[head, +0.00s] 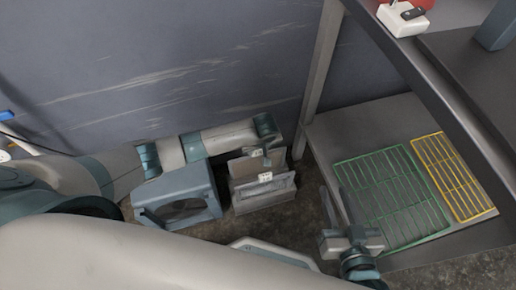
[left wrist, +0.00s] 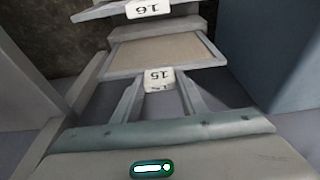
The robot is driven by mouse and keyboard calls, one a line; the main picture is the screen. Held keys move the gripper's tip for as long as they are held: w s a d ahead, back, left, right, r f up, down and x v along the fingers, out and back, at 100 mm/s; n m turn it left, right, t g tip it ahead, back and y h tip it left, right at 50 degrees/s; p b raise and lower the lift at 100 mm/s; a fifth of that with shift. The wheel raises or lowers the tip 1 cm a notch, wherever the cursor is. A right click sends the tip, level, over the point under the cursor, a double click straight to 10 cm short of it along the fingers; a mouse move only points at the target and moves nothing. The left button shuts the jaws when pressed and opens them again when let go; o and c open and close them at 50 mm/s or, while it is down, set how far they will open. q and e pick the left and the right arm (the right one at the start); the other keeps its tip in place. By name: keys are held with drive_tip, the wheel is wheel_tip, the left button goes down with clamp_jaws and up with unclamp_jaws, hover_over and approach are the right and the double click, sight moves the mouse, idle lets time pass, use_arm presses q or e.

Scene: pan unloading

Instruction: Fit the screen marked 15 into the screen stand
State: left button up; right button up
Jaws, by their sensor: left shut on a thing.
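The screen stand (head: 262,205) is a grey box low on the floor in the head view. My left gripper (head: 264,158) comes down over it from behind. It is shut on the screen marked 15 (left wrist: 165,52), a framed panel whose white label sits between the fingertips (left wrist: 160,85) in the left wrist view. The screen marked 16 (left wrist: 150,10) lies beyond it there; its label (head: 265,177) faces up at the near side of the stand. How deep screen 15 sits in the stand is hidden. My right gripper (head: 337,205) is open and empty, right of the stand.
A blue-grey frame with an opening (head: 150,212) stands close left of the stand. A low grey platform (head: 345,122) at the right bears a green wire rack (head: 390,195) and a yellow wire rack (head: 455,175). A dark shelf edge (head: 440,80) overhangs it. A wall rises behind.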

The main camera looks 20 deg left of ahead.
use_arm(q)
drive_tip(key=shift+f+b, duration=0.4)
drive_tip(key=shift+f, duration=0.6)
idle(0.8)
drive_tip(key=o, duration=1.2)
drive_tip(key=shift+r, duration=0.1)
drive_tip(key=p+v, duration=0.5)
drive_tip(key=v, duration=1.2)
drive_tip(key=shift+s+d, duration=0.1)
drive_tip(key=shift+s, duration=0.05)
